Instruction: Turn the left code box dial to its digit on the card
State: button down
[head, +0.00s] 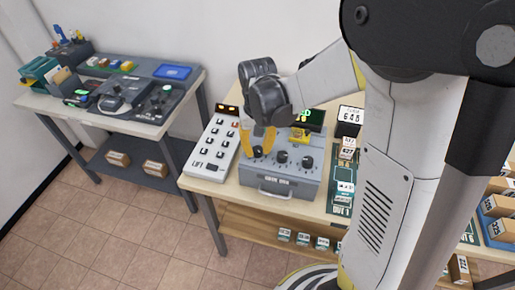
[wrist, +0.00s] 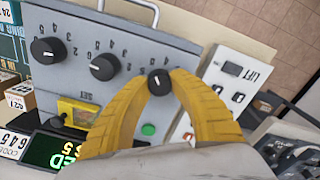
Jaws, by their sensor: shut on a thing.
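The grey code box (head: 283,187) stands on the table in the head view, with three black dials on its sloped face. My gripper (head: 257,148) has its yellow fingers shut on the left dial (wrist: 159,86), one finger on each side of it. In the wrist view the box is turned round, so this dial is the rightmost. The middle dial (wrist: 104,67) and right dial (wrist: 48,50) are free. The digit at the held dial's mark is too small to read. The card (head: 350,115), reading 645, stands behind the box to the right.
A white LIFT panel (head: 212,147) with black switches stands close left of the box. A yellow part (wrist: 80,112) and a green button (wrist: 148,129) are on the box face. My arm hides the table's right part in the head view.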

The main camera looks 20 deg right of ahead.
aim_at(258, 149)
jog(key=n, duration=0.4)
jog(key=shift+n, duration=2.2)
jog(key=c, duration=1.1)
grip_release()
notch_tip(258, 149, up, 12)
